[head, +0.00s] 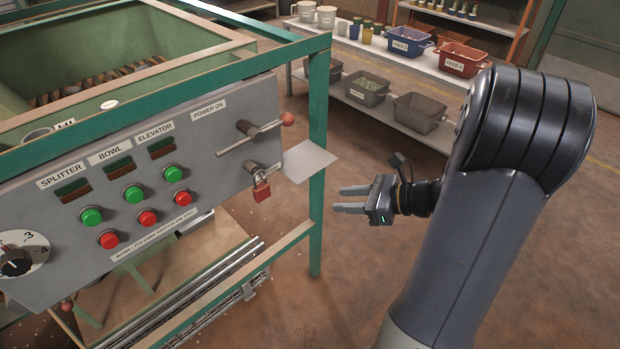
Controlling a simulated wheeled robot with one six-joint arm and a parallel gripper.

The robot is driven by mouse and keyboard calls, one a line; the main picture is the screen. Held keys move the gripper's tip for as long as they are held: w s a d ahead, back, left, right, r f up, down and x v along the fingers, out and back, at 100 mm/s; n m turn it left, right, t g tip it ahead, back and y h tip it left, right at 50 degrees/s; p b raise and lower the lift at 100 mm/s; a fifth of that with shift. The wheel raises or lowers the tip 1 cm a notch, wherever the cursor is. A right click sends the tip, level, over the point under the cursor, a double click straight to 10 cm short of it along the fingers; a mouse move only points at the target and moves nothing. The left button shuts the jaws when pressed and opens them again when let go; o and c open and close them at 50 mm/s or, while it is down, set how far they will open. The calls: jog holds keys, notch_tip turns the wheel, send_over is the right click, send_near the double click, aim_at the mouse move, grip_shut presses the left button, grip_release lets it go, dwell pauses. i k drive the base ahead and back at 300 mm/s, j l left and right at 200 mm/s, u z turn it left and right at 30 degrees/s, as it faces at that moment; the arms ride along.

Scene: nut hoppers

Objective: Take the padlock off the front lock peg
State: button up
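A red padlock (261,190) with a metal shackle hangs from a lock peg (254,168) at the right end of the grey control panel (232,112). The peg sits below a lever (249,137) with an orange knob. My gripper (336,200) is to the right of the padlock, apart from it, beyond the green frame post. Its two fingers point left toward the panel. They are parted with a gap between them, and nothing shows in the gap.
A green post (317,150) and a small pale plate (309,160) stand between my gripper and the padlock in the picture. Green and red buttons (134,194) line the panel. A shelf with bins (413,60) stands behind. Floor right of the post is clear.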

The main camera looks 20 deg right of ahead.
aim_at(261, 192)
jog(key=j+z, duration=0.45)
jog(key=j, duration=0.35)
jog(key=j+z, duration=0.4)
jog(key=j, duration=0.45)
